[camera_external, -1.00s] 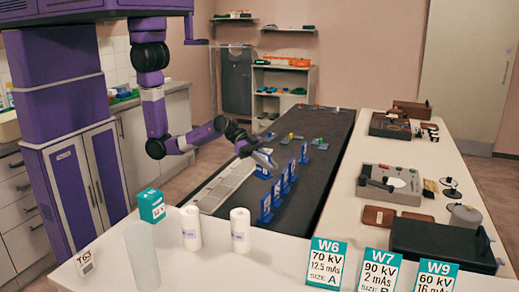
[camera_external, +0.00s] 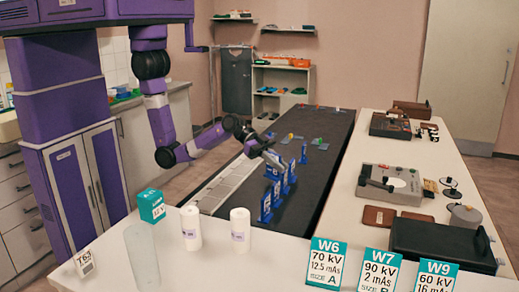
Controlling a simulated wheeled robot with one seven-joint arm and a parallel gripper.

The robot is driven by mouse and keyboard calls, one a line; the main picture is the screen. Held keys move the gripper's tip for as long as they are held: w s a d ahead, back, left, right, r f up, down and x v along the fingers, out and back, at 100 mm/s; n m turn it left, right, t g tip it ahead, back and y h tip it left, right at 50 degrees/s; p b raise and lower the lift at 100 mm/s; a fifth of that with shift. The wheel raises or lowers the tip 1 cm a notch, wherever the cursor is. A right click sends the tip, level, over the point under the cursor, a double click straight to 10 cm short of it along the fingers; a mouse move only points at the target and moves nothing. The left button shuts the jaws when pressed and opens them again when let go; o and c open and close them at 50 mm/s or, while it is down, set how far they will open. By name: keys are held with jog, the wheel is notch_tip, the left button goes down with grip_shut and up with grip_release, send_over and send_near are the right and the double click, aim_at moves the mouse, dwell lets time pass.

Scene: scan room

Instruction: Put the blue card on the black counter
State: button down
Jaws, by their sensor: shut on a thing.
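My gripper (camera_external: 274,158) is over the black counter (camera_external: 312,188), close to a row of upright blue cards. It is shut on a small blue card (camera_external: 271,172), which hangs just below the fingers. The card is partly hidden and small in the picture, so I cannot tell whether its lower edge touches the counter. Other blue cards stand on the counter to the right and in front: one farther back (camera_external: 304,153), one in the middle (camera_external: 292,172) and one nearest the camera (camera_external: 265,208).
A pale slotted strip (camera_external: 222,188) runs along the counter's left side. Small coloured items lie at its far end. Two white rolls (camera_external: 240,228) and a teal box (camera_external: 151,206) stand on the near white top. Bare dark counter lies right of the cards.

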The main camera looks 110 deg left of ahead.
jog(key=w+d+r+m+g+h+b, duration=0.1)
jog(key=w+d+r+h+b, duration=0.2)
jog(key=w+d, duration=0.55)
jog(key=w+d+r+m+g+b, duration=0.15)
jog(key=w+d+r+b, duration=0.3)
jog(key=d, duration=0.75)
jog(key=w+d+r+m+h+b, duration=0.1)
jog(key=w+d+r+b, duration=0.15)
jog(key=d+r, duration=0.65)
jog(key=w+d+r+m+h+b, duration=0.1)
jog(key=w+d+r+m+b, duration=0.3)
jog(key=d, duration=1)
jog(key=n, duration=0.3)
send_over(294, 290)
jog(key=shift+g, duration=0.25)
notch_tip(294, 290, down, 23)
jog(key=shift+r+b, duration=0.1)
jog(key=shift+b, duration=0.35)
jog(key=shift+y, duration=0.3)
jog(key=c, duration=1.9)
grip_release()
jog(key=shift+f, duration=0.25)
jog(key=o, duration=0.4)
jog(key=shift+r, duration=0.1)
